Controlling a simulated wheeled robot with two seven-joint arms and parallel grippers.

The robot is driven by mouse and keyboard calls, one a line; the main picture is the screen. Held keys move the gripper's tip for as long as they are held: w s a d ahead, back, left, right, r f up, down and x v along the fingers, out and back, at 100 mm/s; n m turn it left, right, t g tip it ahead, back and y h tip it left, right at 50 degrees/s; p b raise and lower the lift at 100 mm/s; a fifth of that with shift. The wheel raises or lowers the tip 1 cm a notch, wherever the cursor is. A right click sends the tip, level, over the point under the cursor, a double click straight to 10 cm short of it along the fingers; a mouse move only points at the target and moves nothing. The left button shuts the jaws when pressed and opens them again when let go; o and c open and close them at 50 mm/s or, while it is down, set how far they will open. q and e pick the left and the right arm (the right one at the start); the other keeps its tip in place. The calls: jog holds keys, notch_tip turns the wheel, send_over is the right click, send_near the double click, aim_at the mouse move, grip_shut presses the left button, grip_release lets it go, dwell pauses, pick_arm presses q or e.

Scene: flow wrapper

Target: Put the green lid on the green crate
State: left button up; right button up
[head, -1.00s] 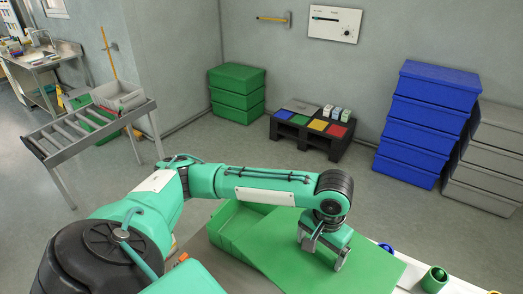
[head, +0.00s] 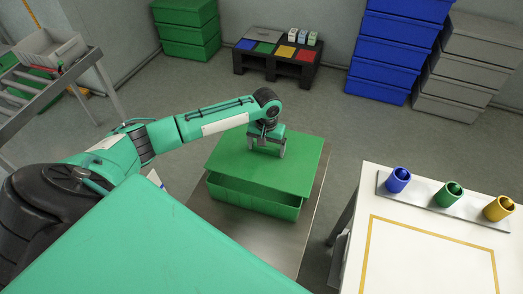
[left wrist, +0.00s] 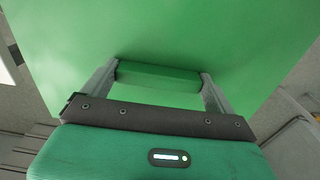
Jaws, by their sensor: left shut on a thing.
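The green lid (head: 300,160) is a flat panel held over the green crate (head: 252,201), which stands on a grey table. My left gripper (head: 268,149) is above the lid and shut on its raised handle. In the left wrist view the handle (left wrist: 158,77) lies between the two fingers (left wrist: 158,84), with the lid (left wrist: 200,30) filling most of the picture. A dark strip of the crate's inside shows below the lid's near edge, so the lid looks raised or offset there. The far side of the crate is hidden. My right gripper is not in view.
A white table (head: 430,262) to the right bears a strip with blue (head: 398,180), green (head: 447,195) and yellow (head: 498,208) cups. Green, blue and grey crate stacks and a black pallet (head: 275,66) stand at the back. A roller stand is at left. Floor beyond the crate is clear.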

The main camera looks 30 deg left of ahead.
aim_at(261, 152)
pick_arm(q)
jog(key=shift+w+a+f, duration=0.25)
jog(key=shift+a+f, duration=0.9)
jog(key=shift+f, duration=0.1)
jog(key=shift+d+f+b, duration=0.1)
jog(key=shift+f+b, duration=0.6)
jog(key=shift+b, duration=0.35)
jog(key=shift+f+b, duration=0.6)
jog(key=shift+b, duration=0.1)
notch_tip(261, 152, down, 2)
jog(key=b, duration=0.2)
jog(key=shift+b, duration=0.35)
jog(key=shift+r, duration=0.15)
